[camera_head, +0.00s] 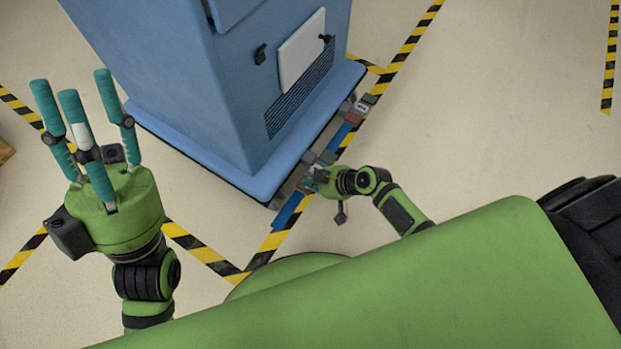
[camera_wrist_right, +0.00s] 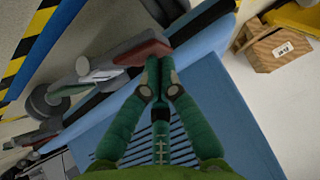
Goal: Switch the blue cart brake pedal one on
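The blue cart (camera_head: 190,85) stands left of centre in the head view. Along its lower right side a blue bar carries small pedals: a red pedal (camera_head: 354,117) and a green pedal (camera_head: 366,100) at the far end, and a grey-green pedal (camera_head: 326,158) nearer me. My right gripper (camera_head: 318,177) is low beside the near pedals and partly hides them. In the wrist view its fingers (camera_wrist_right: 156,75) are together, with tips at a red pedal (camera_wrist_right: 145,52); contact cannot be told. My left gripper (camera_head: 72,86) is raised left of the cart, fingers spread and empty.
Yellow-black floor tape (camera_head: 408,48) runs beside the cart. Open floor (camera_head: 490,110) lies to the right. The wrist view shows a cart wheel (camera_wrist_right: 45,100) and a wooden box (camera_wrist_right: 278,50) beyond the cart. My green body fills the lower head view.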

